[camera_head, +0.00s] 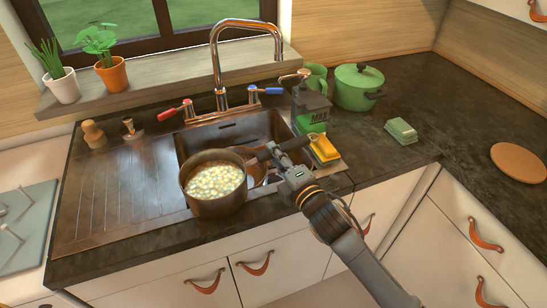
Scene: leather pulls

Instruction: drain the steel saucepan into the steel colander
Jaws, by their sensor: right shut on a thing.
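The steel saucepan (213,205) is filled with small pale pieces that look like pasta. It is upright over the front left part of the sink (205,145), and its handle (294,144) points right. My right gripper (279,159) is shut on this handle, with its arm coming from the lower right. A shiny curved metal part, possibly the steel colander (262,178), shows in the sink just right of the pan. Most of it is hidden by the pan and gripper. My left gripper is not in view.
The tall faucet (217,65) with red and blue levers stands behind the sink. A soap bottle (310,108) and yellow sponge (324,149) sit right of it. A green pot (358,87) stands farther right. The drainboard (125,190) is clear in front.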

